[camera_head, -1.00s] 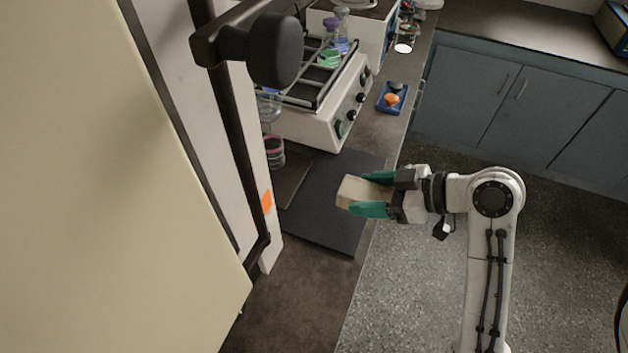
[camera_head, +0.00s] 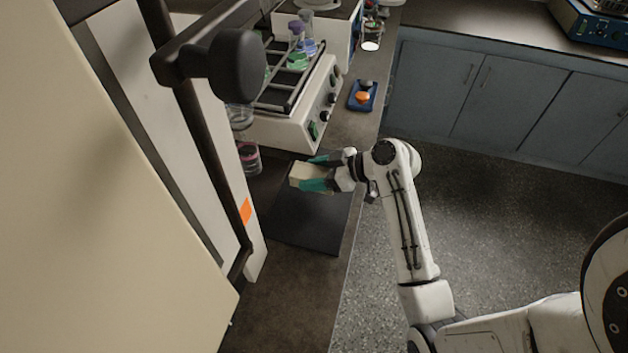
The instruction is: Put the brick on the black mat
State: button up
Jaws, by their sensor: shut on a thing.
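The brick (camera_head: 307,173) is a pale beige block. My gripper (camera_head: 318,173), with teal fingers, is shut on it from the right. The brick shows over the far part of the black mat (camera_head: 304,226), which lies flat on the brown bench. I cannot tell whether the brick touches the mat or hangs a little above it. The near part of the mat is bare.
A white shaker (camera_head: 299,120) with flasks stands beyond the mat. A stack of round dishes (camera_head: 249,158) is left of the brick. A blue tray (camera_head: 362,96) with an orange item lies farther back. A dark handle (camera_head: 236,66) and a pale panel fill the left.

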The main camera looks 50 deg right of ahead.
jog(key=shift+w+f+p, duration=0.1)
jog(key=shift+f+p, duration=0.2)
jog(key=shift+f, duration=1.35)
jog(key=shift+f, duration=0.1)
jog(key=o, duration=1.3)
jog(key=shift+d, duration=0.1)
jog(key=b+v, duration=0.1)
jog(key=v, duration=1.1)
